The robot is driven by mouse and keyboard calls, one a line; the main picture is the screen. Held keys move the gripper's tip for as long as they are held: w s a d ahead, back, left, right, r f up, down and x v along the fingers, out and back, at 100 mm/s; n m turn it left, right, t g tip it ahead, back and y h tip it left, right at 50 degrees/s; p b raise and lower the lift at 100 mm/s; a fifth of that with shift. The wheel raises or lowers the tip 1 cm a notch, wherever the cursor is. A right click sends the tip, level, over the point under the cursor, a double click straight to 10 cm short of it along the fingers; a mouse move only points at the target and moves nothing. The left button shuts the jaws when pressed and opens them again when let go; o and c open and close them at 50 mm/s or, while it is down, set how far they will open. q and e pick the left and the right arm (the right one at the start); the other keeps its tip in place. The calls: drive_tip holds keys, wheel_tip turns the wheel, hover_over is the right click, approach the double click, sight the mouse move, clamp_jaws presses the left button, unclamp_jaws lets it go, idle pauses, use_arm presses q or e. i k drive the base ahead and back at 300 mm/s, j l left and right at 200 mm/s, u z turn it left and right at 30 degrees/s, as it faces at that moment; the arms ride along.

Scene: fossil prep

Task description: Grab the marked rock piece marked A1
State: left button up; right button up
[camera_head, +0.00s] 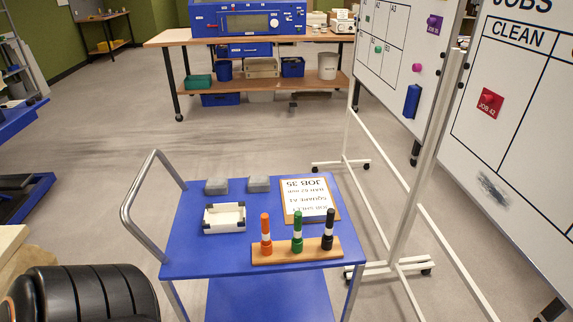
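Two grey rock pieces sit side by side at the far edge of a blue cart (184,255), the left rock piece (216,187) and the right rock piece (259,184). I cannot make out an A1 mark on either of them. A clipboard job sheet (309,186) lies to their right. Its text is upside down to me and appears to read job 35, square A1. Neither of my grippers is in view.
A small white tray (207,226) and a wooden holder (297,251) with orange, green and black markers stand on the cart. A metal handle (128,212) rises at its left. Whiteboards (520,130) stand close on the right. A workbench (172,37) is behind, across open floor.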

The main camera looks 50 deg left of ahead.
sight(214, 186)
drive_tip(key=z, duration=0.55)
drive_tip(key=j+z, duration=0.1)
drive_tip(key=z, duration=0.45)
drive_tip(key=k+z, duration=0.1)
drive_tip(key=z, duration=1)
drive_tip(key=k+z, duration=0.1)
drive_tip(key=z, duration=0.45)
drive_tip(key=l+z, duration=0.1)
drive_tip(key=z, duration=1)
drive_tip(key=l+z, duration=0.1)
drive_tip(key=z, duration=0.5)
drive_tip(key=l+z, duration=1.05)
drive_tip(key=l, duration=0.2)
drive_tip(key=l+z, duration=0.25)
drive_tip(key=l, duration=0.2)
drive_tip(key=l+z, duration=0.25)
drive_tip(key=l, duration=0.15)
drive_tip(key=l+z, duration=0.55)
drive_tip(key=l, duration=0.25)
drive_tip(key=l+z, duration=0.3)
drive_tip(key=l, duration=0.15)
drive_tip(key=l+z, duration=0.3)
drive_tip(key=l, duration=0.6)
